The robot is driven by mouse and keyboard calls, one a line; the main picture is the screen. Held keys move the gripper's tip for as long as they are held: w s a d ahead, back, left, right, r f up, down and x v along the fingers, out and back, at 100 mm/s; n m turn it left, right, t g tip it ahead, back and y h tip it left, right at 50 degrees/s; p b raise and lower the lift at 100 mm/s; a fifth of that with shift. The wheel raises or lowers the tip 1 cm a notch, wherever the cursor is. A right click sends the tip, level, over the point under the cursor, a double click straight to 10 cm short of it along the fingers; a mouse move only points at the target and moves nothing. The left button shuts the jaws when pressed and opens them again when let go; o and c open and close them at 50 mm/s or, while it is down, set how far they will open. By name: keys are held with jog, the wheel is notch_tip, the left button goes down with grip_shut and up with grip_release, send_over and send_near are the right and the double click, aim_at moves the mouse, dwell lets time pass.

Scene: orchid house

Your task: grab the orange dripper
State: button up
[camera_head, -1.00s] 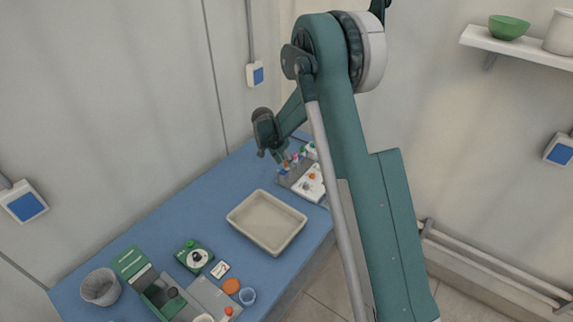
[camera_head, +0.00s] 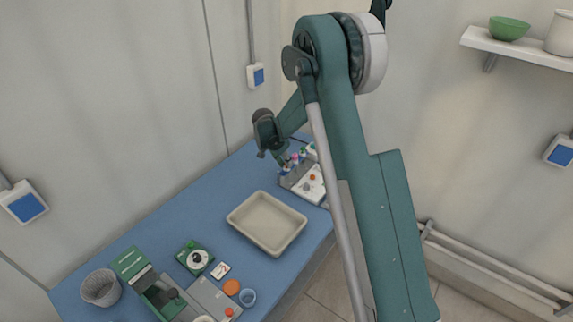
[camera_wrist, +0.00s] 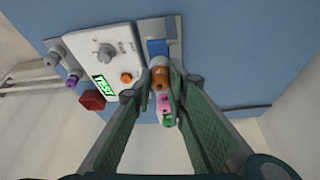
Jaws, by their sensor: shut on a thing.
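The orange dripper (camera_wrist: 160,77) is at the front of a short row in the wrist view. A pink dripper (camera_wrist: 163,102) and a green-marked one (camera_wrist: 167,121) stand behind it. My gripper (camera_wrist: 162,76) has its two green fingertips on either side of the orange dripper and is shut on it. In the head view my gripper (camera_head: 281,158) points down at the small coloured drippers (camera_head: 296,159) at the table's far end. The orange dripper cannot be made out there.
A white-panelled device (camera_wrist: 108,50) with a grey knob, an orange button and a green display adjoins the row. A beige tray (camera_head: 243,236) lies nearer on the blue table (camera_head: 165,225). A mesh cup (camera_head: 100,288) stands at the near left.

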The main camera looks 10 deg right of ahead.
notch_tip(320, 180, up, 10)
jog(key=shift+b, duration=0.3)
dwell(0.5)
dwell(0.5)
